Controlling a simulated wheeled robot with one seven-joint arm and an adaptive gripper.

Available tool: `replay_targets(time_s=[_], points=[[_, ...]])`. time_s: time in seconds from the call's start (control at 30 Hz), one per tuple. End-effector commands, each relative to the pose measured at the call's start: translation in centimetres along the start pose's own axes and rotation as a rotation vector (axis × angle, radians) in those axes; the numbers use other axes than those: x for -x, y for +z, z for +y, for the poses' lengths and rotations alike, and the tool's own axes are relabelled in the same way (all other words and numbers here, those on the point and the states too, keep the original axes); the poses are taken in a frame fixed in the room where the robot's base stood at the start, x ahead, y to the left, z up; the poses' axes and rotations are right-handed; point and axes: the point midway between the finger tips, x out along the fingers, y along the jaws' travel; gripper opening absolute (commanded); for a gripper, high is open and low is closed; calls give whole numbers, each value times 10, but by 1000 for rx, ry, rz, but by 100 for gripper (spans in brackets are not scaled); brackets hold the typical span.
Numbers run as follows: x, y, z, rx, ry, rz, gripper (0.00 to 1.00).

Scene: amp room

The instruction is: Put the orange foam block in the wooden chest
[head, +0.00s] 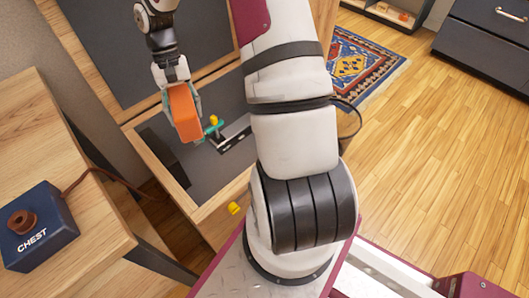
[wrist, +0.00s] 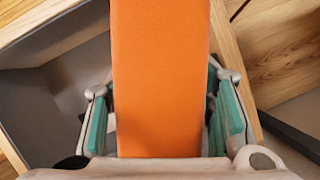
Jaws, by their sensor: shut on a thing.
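The orange foam block (head: 184,112) is held upright in my gripper (head: 183,106). In the wrist view the orange foam block (wrist: 160,75) fills the middle of the picture, between the two teal-padded fingers of my gripper (wrist: 163,112). The wooden chest (head: 212,222) is open, with a dark grey interior, and its lid (head: 130,45) with a dark inner panel is raised at the back. The block is over the chest's opening, toward its left side. I cannot tell how far its lower end is above the chest floor.
A blue box marked CHEST (head: 38,228) with a brown knob sits on a wooden table (head: 95,235) at left. A small yellow thing (head: 214,121) shows at the chest opening beside a dark bar. Another yellow piece (head: 234,208) is at the front. Open floor (head: 440,165) lies right.

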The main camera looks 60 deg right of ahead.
Motion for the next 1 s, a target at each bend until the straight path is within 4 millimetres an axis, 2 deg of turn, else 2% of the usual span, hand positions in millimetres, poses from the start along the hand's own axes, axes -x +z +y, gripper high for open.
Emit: replay_targets(time_s=[0.03, 0.2, 0.33, 0.5, 0.6, 0.7, 0.83, 1.0], points=[[-12, -18, 26, -104, -43, -7, 22], [-54, -64, 105, -432, -178, -7, 22], [-92, -85, 167, -667, -275, -7, 22], [-137, -96, 232, -913, -378, -6, 22], [-156, -98, 258, -1008, -417, -4, 22], [-169, -97, 273, -1065, -441, -2, 22], [-185, -101, 280, -1094, -453, -4, 22], [-214, -113, 280, -1094, -454, -2, 22]])
